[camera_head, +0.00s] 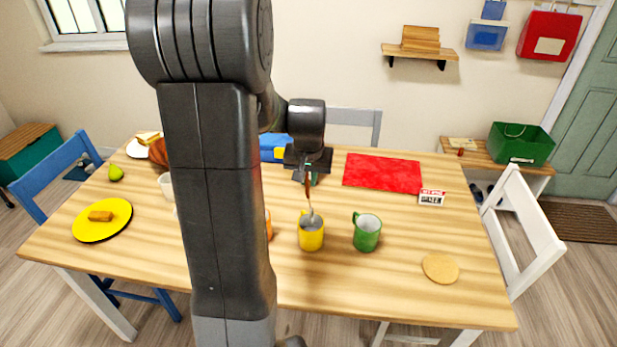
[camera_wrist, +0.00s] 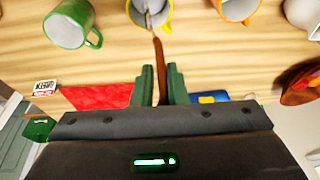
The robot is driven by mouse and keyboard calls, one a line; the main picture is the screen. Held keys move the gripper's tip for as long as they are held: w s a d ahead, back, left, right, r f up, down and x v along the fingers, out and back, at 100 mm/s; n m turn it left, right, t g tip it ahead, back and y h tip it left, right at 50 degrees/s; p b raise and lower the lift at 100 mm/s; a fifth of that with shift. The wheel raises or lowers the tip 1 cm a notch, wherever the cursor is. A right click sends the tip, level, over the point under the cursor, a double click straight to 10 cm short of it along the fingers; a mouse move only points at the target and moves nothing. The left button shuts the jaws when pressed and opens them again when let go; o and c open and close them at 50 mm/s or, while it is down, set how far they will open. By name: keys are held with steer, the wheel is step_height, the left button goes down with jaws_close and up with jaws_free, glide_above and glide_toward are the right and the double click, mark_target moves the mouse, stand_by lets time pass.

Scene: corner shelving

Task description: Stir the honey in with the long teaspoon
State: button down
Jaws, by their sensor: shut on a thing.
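My gripper (camera_head: 307,172) is shut on the brown handle of the long teaspoon (camera_head: 309,190), above the middle of the table. In the wrist view the handle (camera_wrist: 158,58) runs out from between the green fingers (camera_wrist: 156,85). The spoon points down, slightly tilted, and its grey lower end is inside the mouth of the yellow mug (camera_head: 311,236). The yellow mug also shows at the top edge of the wrist view (camera_wrist: 134,14). I cannot make out honey or the mug's contents clearly.
A green mug (camera_head: 367,234) stands close on the right. An orange mug (camera_head: 268,226) stands on the left, partly behind my arm. A red mat (camera_head: 382,172), a small sign (camera_head: 431,197) and a round coaster (camera_head: 440,268) lie further right. A yellow plate (camera_head: 88,232) is far left.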

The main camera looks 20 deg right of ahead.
step_height(320, 180, up, 5)
steer(key=p, duration=0.3)
steer(key=shift+p, duration=0.35)
stand_by(0.4)
